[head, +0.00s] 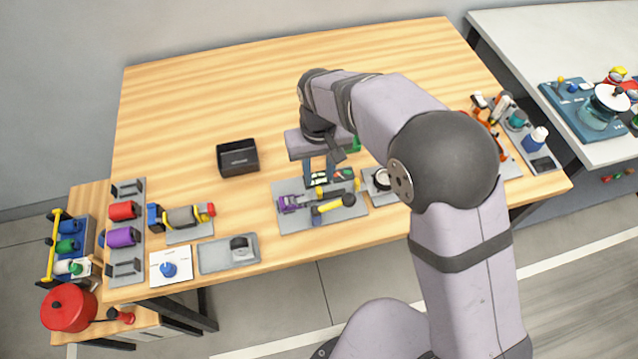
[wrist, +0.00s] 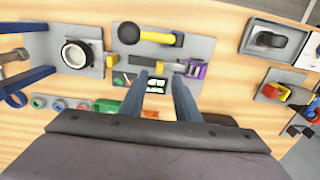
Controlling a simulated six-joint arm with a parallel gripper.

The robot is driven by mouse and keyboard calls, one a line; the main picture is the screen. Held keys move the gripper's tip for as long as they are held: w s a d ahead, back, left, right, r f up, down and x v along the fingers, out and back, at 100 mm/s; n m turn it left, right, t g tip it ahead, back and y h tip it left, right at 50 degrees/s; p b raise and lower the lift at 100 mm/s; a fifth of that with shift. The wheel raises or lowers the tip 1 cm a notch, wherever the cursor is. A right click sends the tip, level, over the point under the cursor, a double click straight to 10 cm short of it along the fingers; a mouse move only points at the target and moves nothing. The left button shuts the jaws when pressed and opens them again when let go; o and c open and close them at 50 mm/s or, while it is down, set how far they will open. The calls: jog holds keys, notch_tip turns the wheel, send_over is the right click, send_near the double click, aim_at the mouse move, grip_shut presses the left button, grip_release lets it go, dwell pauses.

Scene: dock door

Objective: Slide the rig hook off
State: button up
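A grey plate (head: 290,222) lies near the table's front edge and also shows in the wrist view (wrist: 201,40). On it, a purple piece (head: 290,203) sits at the left end of a bar with a yellow part; the purple piece also shows in the wrist view (wrist: 194,70). A yellow-and-black handled piece (head: 333,206) lies in front of the bar. I cannot tell which part is the rig hook. My gripper (head: 320,183) points down over the plate's back edge. In the wrist view (wrist: 160,76) its fingers are apart with nothing held between them.
A black box (head: 238,157) stands behind and left. A plate with a round black-and-white part (head: 382,179) is close on the right. A yellow-and-grey tool (head: 184,216) and a grey tray (head: 215,257) are at left. The back of the table is clear.

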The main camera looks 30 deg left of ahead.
aim_at(319, 190)
jog(key=shift+f+p, duration=1)
jog(key=shift+f, duration=2.1)
grip_shut()
